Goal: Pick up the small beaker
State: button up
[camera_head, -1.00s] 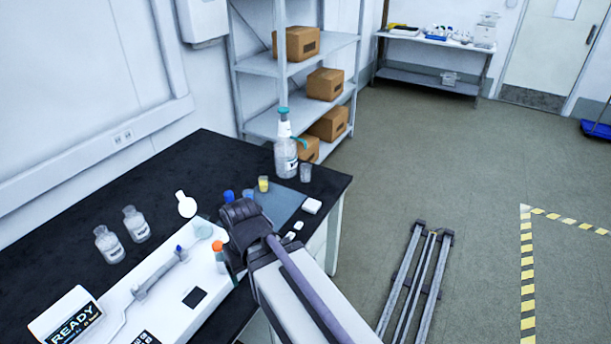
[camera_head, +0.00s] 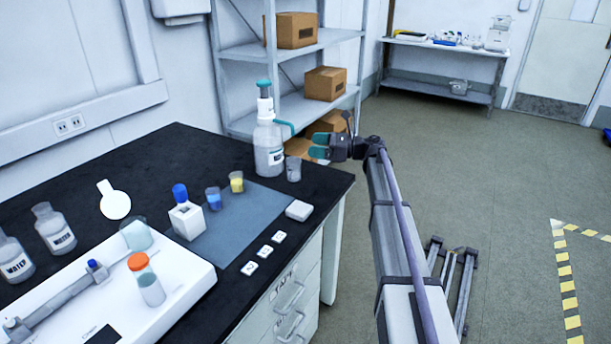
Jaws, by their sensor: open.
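A small clear beaker (camera_head: 293,169) stands upright near the far right corner of the black bench, beside a pump-top bottle (camera_head: 269,148). Two small cups stand on the blue-grey mat (camera_head: 245,228), one with blue contents (camera_head: 213,199) and one with yellow contents (camera_head: 237,182). My gripper (camera_head: 319,146) is just right of the clear beaker and above its rim in the picture. Its teal-tipped fingers point left toward the beaker, are apart, and hold nothing. I cannot tell the exact distance between the fingers and the beaker.
White equipment (camera_head: 185,270) with an orange-capped vial (camera_head: 148,279) fills the front left. Shelves (camera_head: 295,105) with boxes stand behind the bench.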

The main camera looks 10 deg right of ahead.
jog(key=b, duration=0.8)
send_near(294, 169)
jog(key=w+a, duration=0.1)
jog(key=w+a+f, duration=0.1)
jog(key=w, duration=0.1)
jog(key=shift+w+f, duration=0.1)
jog(key=shift+w, duration=0.1)
jog(key=shift+w+a+r+p, duration=0.25)
jog(key=shift+a+r, duration=0.1)
jog(key=shift+a, duration=0.25)
jog(key=shift+w+a+r+p, duration=0.25)
jog(key=shift+a+r, duration=0.1)
jog(key=shift+a, duration=0.25)
jog(key=x, duration=0.5)
jog(key=c, duration=1.1)
jog(key=shift+r, duration=0.15)
